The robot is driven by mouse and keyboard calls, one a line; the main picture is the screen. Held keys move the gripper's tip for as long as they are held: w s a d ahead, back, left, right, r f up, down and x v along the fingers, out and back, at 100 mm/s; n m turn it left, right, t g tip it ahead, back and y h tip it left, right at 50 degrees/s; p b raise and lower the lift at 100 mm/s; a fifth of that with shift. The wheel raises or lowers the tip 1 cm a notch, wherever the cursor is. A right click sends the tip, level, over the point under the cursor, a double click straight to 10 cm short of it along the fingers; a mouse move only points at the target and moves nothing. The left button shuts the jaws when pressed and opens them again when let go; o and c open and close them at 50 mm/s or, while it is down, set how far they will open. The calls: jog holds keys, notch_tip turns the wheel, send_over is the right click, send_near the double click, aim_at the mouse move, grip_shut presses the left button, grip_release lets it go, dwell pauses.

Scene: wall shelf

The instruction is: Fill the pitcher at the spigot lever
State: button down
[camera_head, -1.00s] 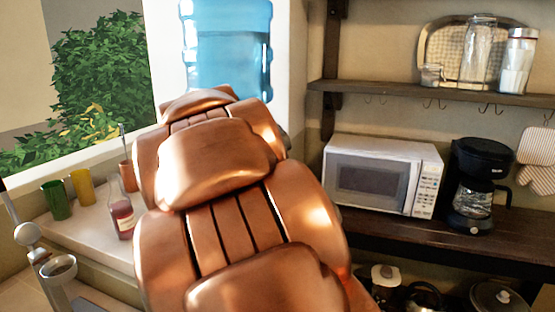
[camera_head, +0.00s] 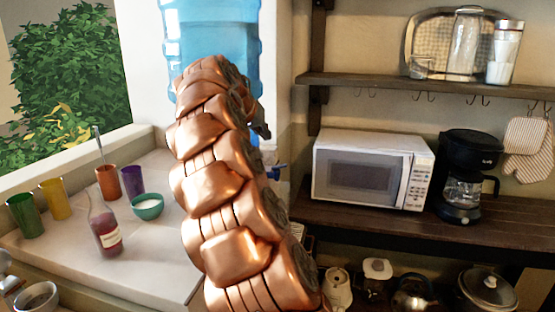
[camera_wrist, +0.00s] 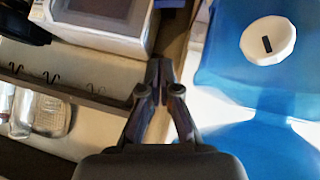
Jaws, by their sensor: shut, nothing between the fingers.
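My gripper (camera_head: 262,130) is in front of the water dispenser, at the far end of my copper arm; the wrist view shows its dark fingers (camera_wrist: 160,75) closed together and empty. The dispenser's blue water bottle (camera_head: 212,30) is partly behind my arm; it also shows at the right of the wrist view (camera_wrist: 225,50). A small blue spigot lever (camera_head: 278,172) shows just right of my arm, below the gripper. A tall clear glass vessel (camera_head: 464,48), possibly the pitcher, stands on the upper shelf. I cannot tell for sure which vessel is the pitcher.
A white microwave (camera_head: 372,170) and a black coffee maker (camera_head: 468,150) stand on the lower shelf (camera_head: 400,226). Several cups, a teal bowl (camera_head: 147,206) and a bottle (camera_head: 105,230) stand on the left counter. Hooks hang under the upper shelf (camera_head: 360,84).

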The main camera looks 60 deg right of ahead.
dwell(0.3)
jog(key=p, duration=0.3)
send_over(285, 166)
jog(key=w+a, duration=0.1)
jog(key=w, duration=0.1)
notch_tip(285, 166, down, 8)
jog(key=shift+s+f+p, duration=0.25)
jog(key=shift+f, duration=0.4)
jog(key=shift+s+f+p, duration=0.25)
jog(key=shift+f, duration=0.4)
jog(key=shift+s+f+t+b, duration=0.15)
jog(key=shift+f+t+b, duration=0.15)
jog(key=shift+b, duration=0.25)
jog(key=t+b, duration=0.1)
jog(key=f+m+y+b, duration=0.1)
jog(key=b, duration=0.1)
jog(key=shift+s+d+t, duration=0.15)
jog(key=shift+s+t, duration=0.2)
jog(key=shift+t, duration=0.05)
jog(key=shift+s+f+m+t+y+b, duration=0.15)
jog(key=shift+m+t+y+b, duration=0.15)
jog(key=shift+m+t+b, duration=0.3)
jog(key=shift+d, duration=0.1)
jog(key=shift+r, duration=0.2)
dwell(3.0)
